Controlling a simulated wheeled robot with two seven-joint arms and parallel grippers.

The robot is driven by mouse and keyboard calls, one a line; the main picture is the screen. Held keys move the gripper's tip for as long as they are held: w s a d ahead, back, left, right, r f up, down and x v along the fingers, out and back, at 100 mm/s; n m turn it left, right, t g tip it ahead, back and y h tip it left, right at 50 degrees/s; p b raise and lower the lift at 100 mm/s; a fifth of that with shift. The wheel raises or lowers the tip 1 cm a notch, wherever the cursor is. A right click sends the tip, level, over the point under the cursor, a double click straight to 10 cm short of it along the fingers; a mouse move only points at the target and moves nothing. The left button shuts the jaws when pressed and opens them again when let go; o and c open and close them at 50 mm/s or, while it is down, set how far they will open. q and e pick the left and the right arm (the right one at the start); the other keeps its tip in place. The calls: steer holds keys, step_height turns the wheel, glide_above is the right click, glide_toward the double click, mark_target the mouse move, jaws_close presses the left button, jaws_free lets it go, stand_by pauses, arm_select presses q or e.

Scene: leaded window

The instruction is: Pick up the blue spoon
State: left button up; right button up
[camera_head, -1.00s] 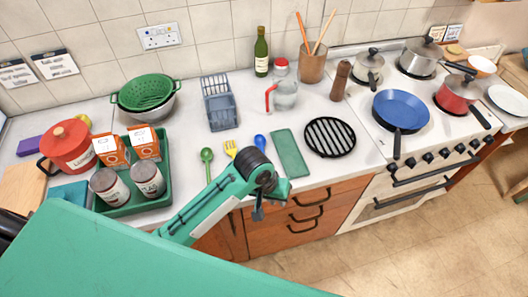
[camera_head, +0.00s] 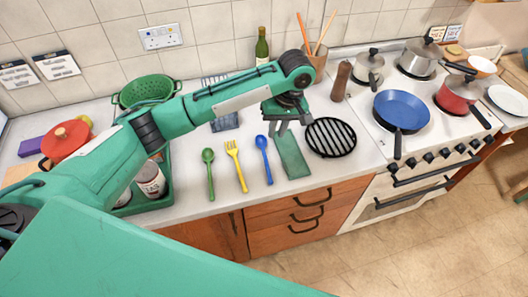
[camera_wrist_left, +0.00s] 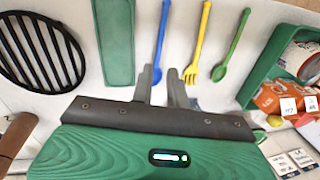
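The blue spoon (camera_head: 265,160) lies on the white counter, its bowl toward the wall and its handle toward the front edge. In the left wrist view the blue spoon (camera_wrist_left: 162,38) runs from the top edge down to its bowl, which shows between the fingertips. My left gripper (camera_head: 290,124) is above the counter, to the right of the spoon's bowl and over the far end of the green board. In the wrist view the left gripper (camera_wrist_left: 162,72) has its two fingers apart, with nothing held. My right gripper is not in view.
A yellow fork (camera_head: 236,162) and a green spoon (camera_head: 209,172) lie left of the blue spoon. The green board (camera_head: 292,158) and a black round trivet (camera_head: 331,138) lie to its right. A green tray (camera_head: 140,207) stands further left, partly behind my arm.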

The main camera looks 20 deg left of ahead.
arm_select(q)
steer(key=p, duration=0.2)
glide_above(266, 160)
steer(key=d, duration=0.1)
steer(key=f, duration=0.7)
steer(key=shift+w+d, duration=0.15)
steer(key=shift+w, duration=0.05)
steer(key=shift+f, duration=0.6)
steer(key=shift+f+p, duration=0.25)
steer(key=shift+p, duration=0.05)
steer(key=f+p, duration=0.1)
steer(key=f, duration=0.1)
steer(key=a+f+p, duration=0.1)
steer(key=f, duration=0.1)
steer(key=shift+s+f, duration=0.1)
steer(key=shift+s, duration=0.1)
steer(key=shift+f, duration=0.25)
jaws_close()
